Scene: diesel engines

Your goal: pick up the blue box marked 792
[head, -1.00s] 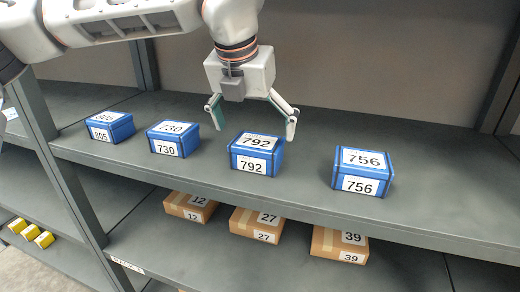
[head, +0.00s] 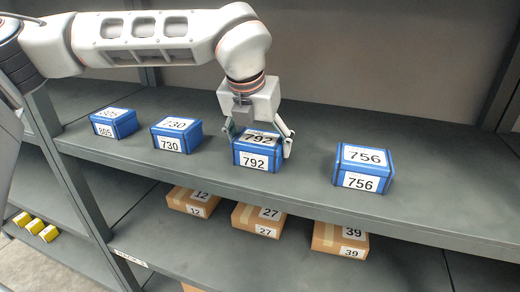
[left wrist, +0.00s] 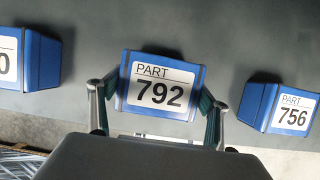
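The blue box marked 792 (head: 257,157) sits on the upper grey shelf, between the boxes marked 730 and 756. Its labelled top also shows in the left wrist view (left wrist: 161,88). My left gripper (head: 258,143) is down over this box from above, with one finger on each of its left and right sides. In the left wrist view the fingers (left wrist: 160,100) lie close against both sides, with no clear gap. The box rests on the shelf. My right gripper is not in view.
Blue boxes marked 805 (head: 113,124), 730 (head: 176,136) and 756 (head: 363,168) stand on the same shelf (head: 440,190), clear of the gripper. Cardboard boxes marked 12 (head: 192,202), 27 (head: 257,220) and 39 (head: 340,240) are on the shelf below. Yellow items lie lower left.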

